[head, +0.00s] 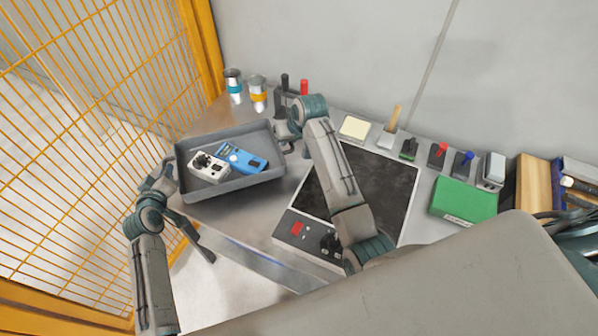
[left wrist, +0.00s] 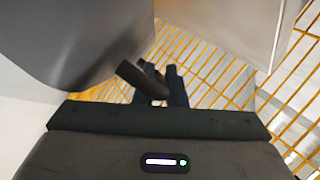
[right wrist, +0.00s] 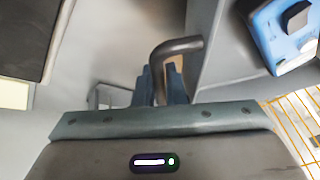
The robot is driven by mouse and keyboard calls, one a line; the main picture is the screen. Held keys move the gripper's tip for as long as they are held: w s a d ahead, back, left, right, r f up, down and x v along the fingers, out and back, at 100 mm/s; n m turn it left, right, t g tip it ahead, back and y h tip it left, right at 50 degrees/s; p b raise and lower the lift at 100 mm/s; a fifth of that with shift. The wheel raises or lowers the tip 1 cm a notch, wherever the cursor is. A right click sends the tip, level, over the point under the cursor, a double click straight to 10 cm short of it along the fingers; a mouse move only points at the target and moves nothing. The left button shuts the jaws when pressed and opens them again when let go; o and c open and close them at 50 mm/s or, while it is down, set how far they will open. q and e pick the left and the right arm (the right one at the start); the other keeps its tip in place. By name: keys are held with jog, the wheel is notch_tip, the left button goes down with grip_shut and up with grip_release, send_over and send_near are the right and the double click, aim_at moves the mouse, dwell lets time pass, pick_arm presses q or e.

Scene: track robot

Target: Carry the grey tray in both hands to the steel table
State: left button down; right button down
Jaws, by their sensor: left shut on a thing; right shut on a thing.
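The grey tray (head: 237,186) is at the left end of the steel table (head: 254,224) in the head view. A white device (head: 207,168) and a blue device (head: 243,158) lie in it. My left gripper (head: 165,180) is at the tray's left side; in the left wrist view its fingers (left wrist: 160,88) are shut on a dark handle (left wrist: 138,76). My right gripper (head: 290,136) is at the tray's right side; in the right wrist view its fingers (right wrist: 163,85) are shut on the other handle (right wrist: 178,46). I cannot tell whether the tray touches the table.
Two small cans (head: 257,94) and a holder with upright handles (head: 284,96) stand behind the tray. A black panel (head: 378,190) and a green box (head: 464,200) are to the right. A yellow mesh fence (head: 90,100) borders the left. Bare steel shows in front of the tray.

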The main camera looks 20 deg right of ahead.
aim_at(289, 158)
pick_arm(q)
jog(key=shift+w+a+f, duration=0.1)
jog(key=shift+w+f, duration=0.2)
jog(key=shift+f, duration=0.05)
pick_arm(e)
jog(key=shift+w+f, duration=0.35)
jog(key=shift+w, duration=0.05)
pick_arm(q)
jog(key=shift+s+r, duration=0.1)
jog(key=shift+s, duration=0.05)
pick_arm(e)
jog(key=shift+s+r, duration=0.1)
jog(key=shift+s, duration=0.05)
